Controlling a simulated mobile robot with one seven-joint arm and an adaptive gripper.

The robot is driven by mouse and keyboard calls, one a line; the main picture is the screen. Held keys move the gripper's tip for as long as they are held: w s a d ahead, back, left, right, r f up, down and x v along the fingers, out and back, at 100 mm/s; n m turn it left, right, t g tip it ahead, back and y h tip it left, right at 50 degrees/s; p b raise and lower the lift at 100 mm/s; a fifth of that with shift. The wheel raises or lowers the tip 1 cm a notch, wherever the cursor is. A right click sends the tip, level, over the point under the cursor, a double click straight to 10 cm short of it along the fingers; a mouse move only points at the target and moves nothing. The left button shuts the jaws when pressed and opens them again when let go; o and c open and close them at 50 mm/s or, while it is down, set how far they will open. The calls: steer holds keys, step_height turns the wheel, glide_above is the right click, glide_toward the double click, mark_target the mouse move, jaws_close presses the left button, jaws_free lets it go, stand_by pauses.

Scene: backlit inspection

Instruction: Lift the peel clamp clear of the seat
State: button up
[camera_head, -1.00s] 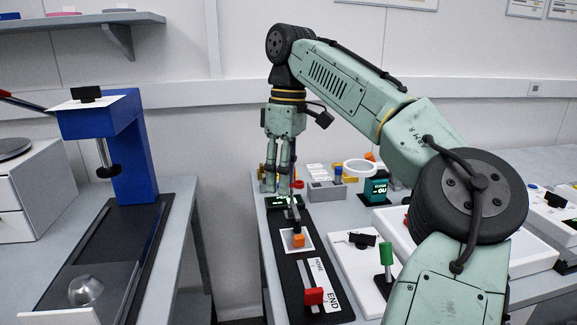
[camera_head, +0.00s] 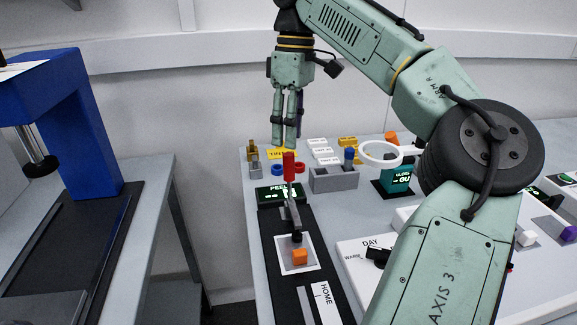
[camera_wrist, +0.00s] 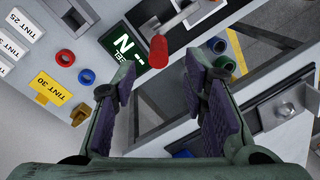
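The peel clamp (camera_head: 293,215) stands on a black base in front of the green-lit PEEL display (camera_head: 280,193). Its red handle (camera_head: 289,165) points up. Its grey arm reaches toward me, and its dark tip is low over the white seat (camera_head: 284,266), beside an orange block (camera_head: 300,256). I cannot tell if the tip touches the seat. My gripper (camera_head: 286,145) is open and empty, just above the handle. In the wrist view the handle (camera_wrist: 158,50) shows just beyond the open fingertips (camera_wrist: 162,75), not between the pads.
Behind the clamp are coloured rings (camera_head: 299,168), a grey block with a blue peg (camera_head: 334,178) and white TINT tags (camera_head: 322,152). A ring magnifier (camera_head: 380,153) stands to the right. A blue press (camera_head: 85,130) stands on the separate left bench, across a gap.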

mark_target(289, 154)
steer(key=f, duration=0.2)
steer(key=f+b, duration=0.1)
steer(key=f, duration=0.4)
steer(key=shift+s+a+f+b, duration=0.2)
steer(key=shift+s+f+b, duration=0.05)
steer(key=shift+s+b, duration=0.15)
steer(key=shift+c, duration=0.4)
jaws_close()
